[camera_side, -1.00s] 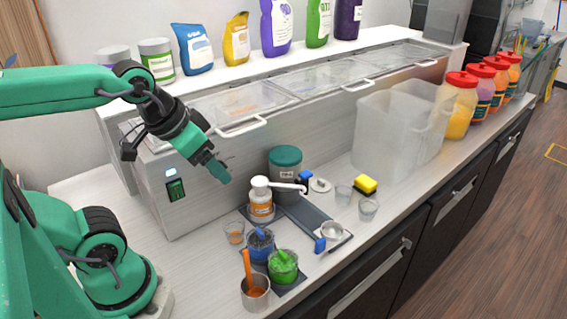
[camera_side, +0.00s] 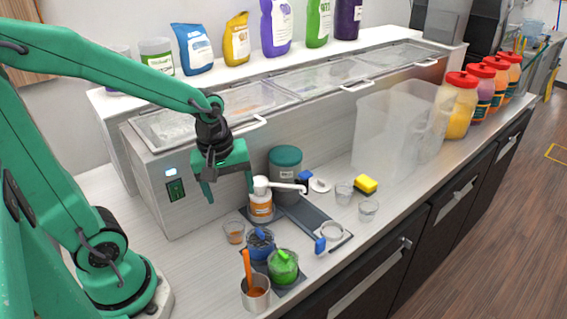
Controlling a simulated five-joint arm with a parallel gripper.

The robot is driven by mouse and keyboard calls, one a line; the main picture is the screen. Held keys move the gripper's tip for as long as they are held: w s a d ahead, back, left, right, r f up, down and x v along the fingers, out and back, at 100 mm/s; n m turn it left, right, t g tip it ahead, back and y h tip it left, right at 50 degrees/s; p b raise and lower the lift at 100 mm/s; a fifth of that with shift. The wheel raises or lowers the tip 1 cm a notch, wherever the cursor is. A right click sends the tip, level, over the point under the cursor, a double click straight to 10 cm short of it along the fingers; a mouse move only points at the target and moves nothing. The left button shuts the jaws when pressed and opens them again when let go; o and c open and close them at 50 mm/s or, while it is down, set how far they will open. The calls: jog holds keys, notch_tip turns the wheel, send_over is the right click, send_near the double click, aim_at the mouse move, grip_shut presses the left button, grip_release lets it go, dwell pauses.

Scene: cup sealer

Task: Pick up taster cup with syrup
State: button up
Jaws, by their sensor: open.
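The taster cup with syrup (camera_side: 234,232) is a small clear cup holding orange-brown liquid. It stands upright on the counter, left of the blue tub and the white-capped bottle. My gripper (camera_side: 229,196) points down above and slightly behind the cup, its two green fingers spread with nothing between them. It is apart from the cup. The right finger is close to the white-capped bottle in the picture; I cannot tell whether they touch.
Close to the cup are the orange-labelled bottle (camera_side: 261,206), a blue tub (camera_side: 261,245), a green tub (camera_side: 283,267) and a metal cup (camera_side: 256,294) with an orange handle. The counter left of the cup is clear.

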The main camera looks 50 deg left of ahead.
aim_at(234, 226)
jog(key=f+n, duration=0.1)
jog(key=f+n+g, duration=0.1)
jog(key=f+n, duration=0.1)
jog(key=a+f+n, duration=0.1)
jog(key=f+n, duration=0.1)
jog(key=shift+w+g, duration=0.25)
jog(key=shift+g, duration=0.05)
jog(key=shift+f, duration=1.3)
jog(key=shift+f, duration=0.15)
jog(key=shift+f, duration=2.45)
jog(key=c, duration=1)
